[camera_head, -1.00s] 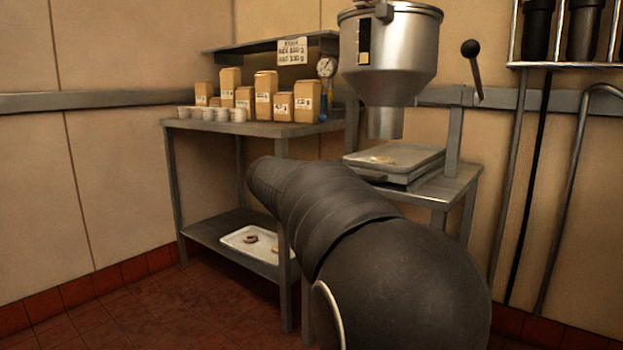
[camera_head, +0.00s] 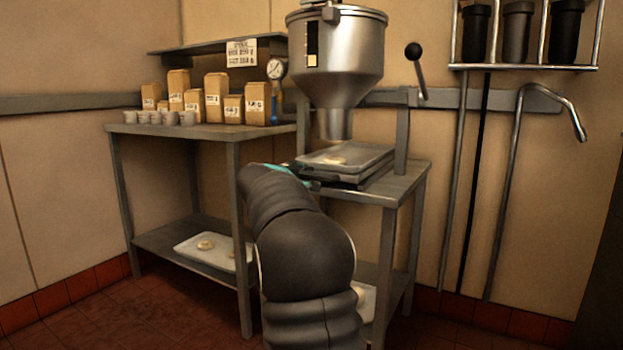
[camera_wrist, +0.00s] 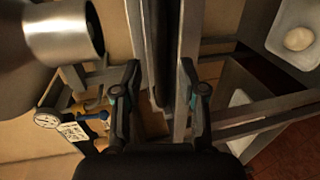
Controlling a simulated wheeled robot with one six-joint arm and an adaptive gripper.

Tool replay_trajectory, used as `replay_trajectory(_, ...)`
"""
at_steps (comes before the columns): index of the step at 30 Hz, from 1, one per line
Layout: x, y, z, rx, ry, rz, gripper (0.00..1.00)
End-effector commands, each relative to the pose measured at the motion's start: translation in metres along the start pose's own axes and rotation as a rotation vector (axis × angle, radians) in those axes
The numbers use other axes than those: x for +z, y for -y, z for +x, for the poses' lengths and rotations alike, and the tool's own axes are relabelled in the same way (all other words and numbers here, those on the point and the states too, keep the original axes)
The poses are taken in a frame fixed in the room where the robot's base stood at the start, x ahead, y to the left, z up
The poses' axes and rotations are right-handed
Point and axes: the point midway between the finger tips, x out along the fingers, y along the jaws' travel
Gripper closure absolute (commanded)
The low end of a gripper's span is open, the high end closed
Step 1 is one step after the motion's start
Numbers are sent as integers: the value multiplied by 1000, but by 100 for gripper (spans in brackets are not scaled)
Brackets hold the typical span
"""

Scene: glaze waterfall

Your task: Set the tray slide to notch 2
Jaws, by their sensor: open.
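The tray slide (camera_head: 350,178) is a dark, flat carriage on the small metal stand, under the hopper's spout. A shallow metal tray (camera_head: 377,157) lies on it with a pale ring in it. In the wrist view the slide shows edge-on as a dark bar (camera_wrist: 151,45) running up the picture. My gripper (camera_wrist: 160,88) is open, with one dark finger on each side of that bar; I cannot tell whether either touches it. In the head view my arm hides most of the gripper, near the slide's left end. No notch marks can be made out.
The steel hopper (camera_head: 335,60) hangs above the tray, with a black-knobbed lever (camera_head: 414,52) to its right. A table (camera_head: 200,130) at left carries paper bags (camera_head: 215,97) and small cups. A lower-shelf tray (camera_head: 190,250) holds pale rings. Rods hang at right.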

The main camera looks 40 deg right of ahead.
Motion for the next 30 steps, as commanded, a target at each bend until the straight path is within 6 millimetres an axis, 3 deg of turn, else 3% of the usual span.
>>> replay_trajectory(7, 0, 0, 29, 0, 0, -1, 59)
replay_trajectory(19, 0, 0, 35, 0, -1, 0, 59)
replay_trajectory(24, 0, 0, 35, 0, 0, 0, 100)
replay_trajectory(30, 0, 0, 35, 0, 0, 0, 100)
